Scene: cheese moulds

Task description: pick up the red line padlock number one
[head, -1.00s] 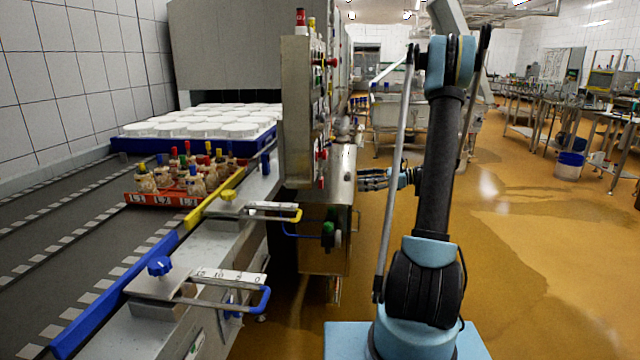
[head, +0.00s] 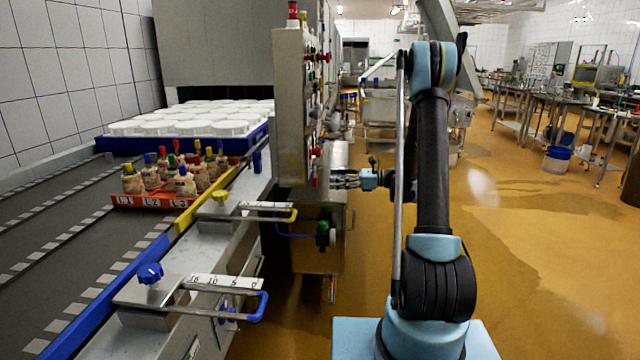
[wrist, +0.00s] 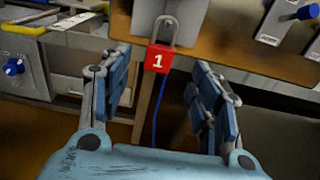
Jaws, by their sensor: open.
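The red padlock (wrist: 158,58) with a white number 1 hangs by its metal shackle from a panel edge in the wrist view, upper middle. My gripper (wrist: 160,95) is open, with its blue-grey fingers apart to the left and right of the padlock and below it in the picture. Nothing is held between the fingers. In the head view my gripper (head: 345,179) points left toward the steel machine's side, and I cannot make out the padlock with the number there.
A steel control panel (head: 292,110) stands just left of my gripper. A conveyor (head: 60,235) carries an orange crate (head: 150,202) of bottles and a blue tray (head: 240,148) of white moulds. Clamp handles (head: 262,308) stick out from its side. Open floor (head: 520,260) lies at right.

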